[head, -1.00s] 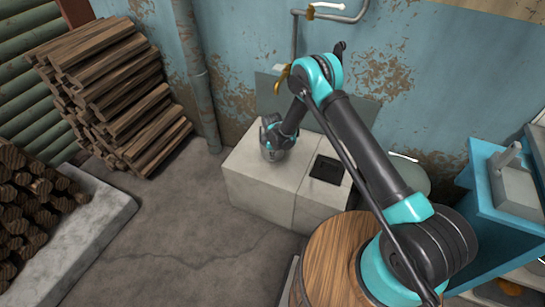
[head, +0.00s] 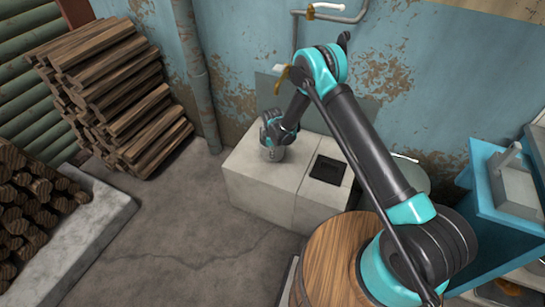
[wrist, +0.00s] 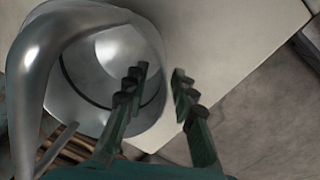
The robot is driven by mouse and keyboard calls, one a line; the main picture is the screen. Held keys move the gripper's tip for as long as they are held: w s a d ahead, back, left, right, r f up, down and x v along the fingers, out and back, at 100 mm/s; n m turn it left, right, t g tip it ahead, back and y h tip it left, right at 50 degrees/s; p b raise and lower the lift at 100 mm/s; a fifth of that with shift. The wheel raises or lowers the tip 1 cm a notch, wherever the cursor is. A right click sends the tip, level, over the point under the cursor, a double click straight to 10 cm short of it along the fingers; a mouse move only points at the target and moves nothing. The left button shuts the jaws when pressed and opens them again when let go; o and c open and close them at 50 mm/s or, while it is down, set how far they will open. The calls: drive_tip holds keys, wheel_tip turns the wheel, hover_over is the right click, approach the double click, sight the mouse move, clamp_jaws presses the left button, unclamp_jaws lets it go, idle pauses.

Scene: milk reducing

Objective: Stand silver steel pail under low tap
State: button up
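The silver steel pail (wrist: 88,118) fills the left of the wrist view, its mouth and shiny inside showing. A thick grey curved part, likely its handle, arches over its left side. In the head view the pail (head: 272,155) is small, partly hidden by my gripper (head: 273,130), on a pale block. In the wrist view my gripper (wrist: 160,80) is open. Its left finger is over the pail's mouth and its right finger outside the rim, with a gap between the tips. A brass low tap (head: 280,80) is on the wall pipe just behind the block.
The pale block (head: 250,185) has a dark square recess (head: 328,169) at right. A higher tap (head: 312,11) is on the upper pipe. Stacked logs (head: 120,95) stand left, a wooden barrel (head: 330,250) in front. The floor (head: 180,225) left of the block is clear.

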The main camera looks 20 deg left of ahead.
wheel_tip(320, 180, up, 9)
drive_tip(key=shift+s+d, duration=0.15)
drive_tip(key=shift+s, duration=0.3)
drive_tip(key=d+r+m+t, duration=0.1)
drive_tip(key=d+r+m, duration=0.4)
drive_tip(key=d+r, duration=0.75)
drive_tip(key=d+r+m, duration=0.5)
drive_tip(key=d+r, duration=0.4)
drive_tip(key=d, duration=0.6)
drive_tip(key=s+d+r+m+t, duration=0.1)
drive_tip(key=s+d+r+m, duration=0.2)
drive_tip(key=s+d, duration=0.3)
drive_tip(key=s+d+r+m, duration=0.3)
drive_tip(key=s+d, duration=0.1)
drive_tip(key=d, duration=0.3)
drive_tip(key=s+d+f+m+t, duration=0.1)
drive_tip(key=s+d+m, duration=0.4)
drive_tip(key=s, duration=0.8)
drive_tip(key=d, duration=0.3)
drive_tip(key=shift+d+f+m, duration=0.3)
drive_tip(key=shift+d+f, duration=0.05)
drive_tip(key=shift+f, duration=0.05)
